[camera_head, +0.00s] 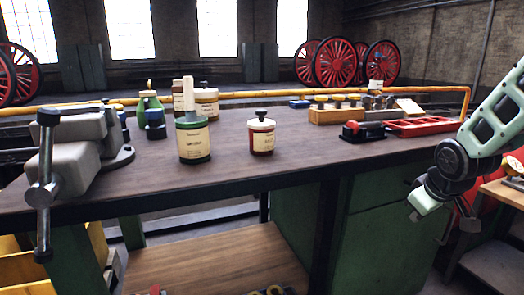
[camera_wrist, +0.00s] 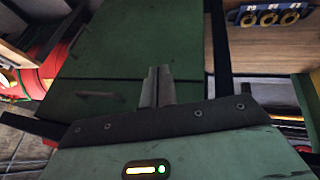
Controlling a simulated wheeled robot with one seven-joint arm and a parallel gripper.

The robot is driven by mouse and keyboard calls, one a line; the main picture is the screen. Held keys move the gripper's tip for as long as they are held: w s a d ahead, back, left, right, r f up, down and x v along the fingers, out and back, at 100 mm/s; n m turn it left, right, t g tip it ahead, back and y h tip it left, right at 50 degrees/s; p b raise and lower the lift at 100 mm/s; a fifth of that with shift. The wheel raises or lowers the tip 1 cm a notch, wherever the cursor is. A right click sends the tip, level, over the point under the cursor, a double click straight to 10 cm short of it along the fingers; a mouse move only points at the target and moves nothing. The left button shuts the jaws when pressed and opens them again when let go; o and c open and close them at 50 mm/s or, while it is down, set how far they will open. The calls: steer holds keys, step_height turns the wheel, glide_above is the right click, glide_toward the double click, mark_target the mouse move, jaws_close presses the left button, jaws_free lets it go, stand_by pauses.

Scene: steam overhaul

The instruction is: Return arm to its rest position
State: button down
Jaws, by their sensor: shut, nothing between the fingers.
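My arm (camera_head: 495,125) reaches in from the right in the head view, bent beside the right end of the workbench (camera_head: 240,177).
A lower wooden shelf (camera_head: 205,260) lies below. A red object (camera_wrist: 35,83) is left in the wrist view.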

steer(key=s+a+n+g+y, duration=0.2)
steer(key=s+a+n+g, duration=0.35)
steer(key=s+a, duration=2.05)
step_height(320, 180, up, 24)
steer(key=a+m+p, duration=0.1)
steer(key=p, duration=2.3)
steer(key=shift+w+r, duration=0.25)
steer(key=shift+w, duration=0.15)
